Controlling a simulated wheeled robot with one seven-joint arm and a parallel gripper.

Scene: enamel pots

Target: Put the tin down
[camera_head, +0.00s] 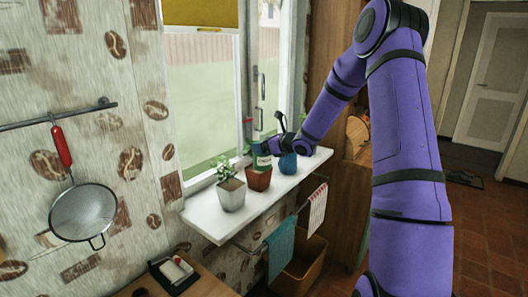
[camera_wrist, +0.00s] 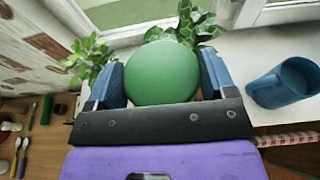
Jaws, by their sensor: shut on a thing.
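The tin shows in the wrist view as a round green top (camera_wrist: 162,73) between my two blue fingers. My gripper (camera_wrist: 163,82) is shut on it, one finger on each side. In the head view my gripper (camera_head: 265,150) is over the white window sill (camera_head: 205,217), with a green and white labelled thing (camera_head: 262,161), likely the tin, at its tip. This is just above or in front of a red-brown pot (camera_head: 258,179). The tin's underside is hidden, so I cannot tell whether it touches anything.
A blue mug-like pot (camera_wrist: 283,85) stands on the sill to the right; it also shows in the head view (camera_head: 288,163). A white pot (camera_head: 231,195) with a leafy plant stands left. Leaves (camera_wrist: 92,60) are close to my left finger. Cloths hang below the sill.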

